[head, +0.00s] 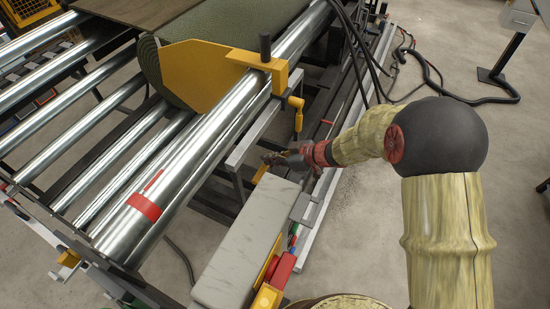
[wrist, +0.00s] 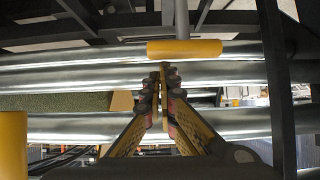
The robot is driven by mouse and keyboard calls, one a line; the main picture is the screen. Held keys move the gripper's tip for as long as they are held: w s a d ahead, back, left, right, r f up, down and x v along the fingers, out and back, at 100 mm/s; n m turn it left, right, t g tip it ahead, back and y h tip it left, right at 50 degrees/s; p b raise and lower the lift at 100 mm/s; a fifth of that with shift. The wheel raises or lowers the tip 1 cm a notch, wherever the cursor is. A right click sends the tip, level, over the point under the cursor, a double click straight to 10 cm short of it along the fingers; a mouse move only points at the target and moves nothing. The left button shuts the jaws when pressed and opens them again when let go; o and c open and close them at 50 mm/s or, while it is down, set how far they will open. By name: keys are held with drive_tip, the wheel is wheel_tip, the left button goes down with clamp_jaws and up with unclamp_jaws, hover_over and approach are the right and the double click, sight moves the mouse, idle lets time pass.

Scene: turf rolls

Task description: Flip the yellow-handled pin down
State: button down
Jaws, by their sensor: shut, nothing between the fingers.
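My gripper (head: 270,158) is shut and empty beside the machine frame, to the right of the big steel roller. In the wrist view its fingertips (wrist: 163,72) meet just below a yellow cylindrical handle (wrist: 185,49) on a grey rod. In the head view a yellow piece (head: 261,172), apparently this handle, shows just below the fingertips, partly hidden. I cannot tell whether they touch. A second yellow handle (head: 298,116) hangs from the frame farther back; a yellow part (wrist: 12,145) at the wrist view's left edge may be it. I cannot tell which handle is the pin's.
A green turf roll (head: 222,30) lies behind a yellow plate (head: 205,75) with a black knob (head: 265,46). A grey slab-like cover (head: 250,240) and a red and yellow part (head: 277,277) stand in front of my gripper. Black cables (head: 440,85) lie on the floor.

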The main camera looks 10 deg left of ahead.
wheel_tip(320, 180, down, 7)
drive_tip(key=shift+r+p, duration=0.2)
drive_tip(key=shift+p, duration=0.25)
drive_tip(key=shift+r, duration=0.1)
